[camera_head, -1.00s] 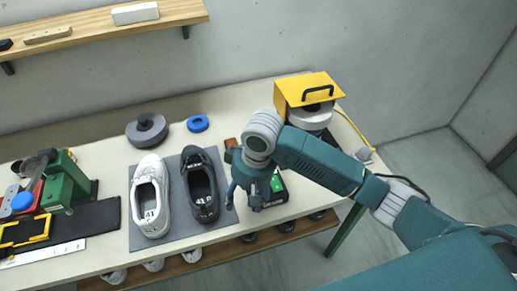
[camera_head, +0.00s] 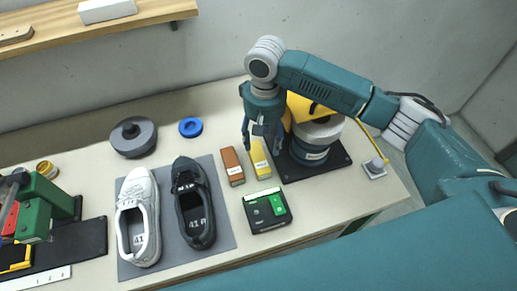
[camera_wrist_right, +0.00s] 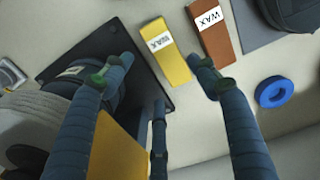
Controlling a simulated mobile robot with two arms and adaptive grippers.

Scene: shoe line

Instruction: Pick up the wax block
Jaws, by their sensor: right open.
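A yellow wax block (camera_head: 260,162) lies on the table, right of a brown wax block (camera_head: 232,166). Both show in the right wrist view, the yellow block (camera_wrist_right: 175,65) at the top middle and the brown block (camera_wrist_right: 222,45) to its right, each with a white WAX label. My right gripper (camera_head: 262,138) is open and empty, pointing down near the far end of the yellow block. In the right wrist view its fingers (camera_wrist_right: 160,72) are spread, with the yellow block beyond and between the tips. My left gripper is not in view.
A round grey-and-white machine with a yellow cover (camera_head: 318,132) stands on a black plate close right of the yellow block. A black box with a green part (camera_head: 267,210) is in front. A blue ring (camera_head: 190,127) lies behind; two shoes on a grey mat (camera_head: 224,228) lie left.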

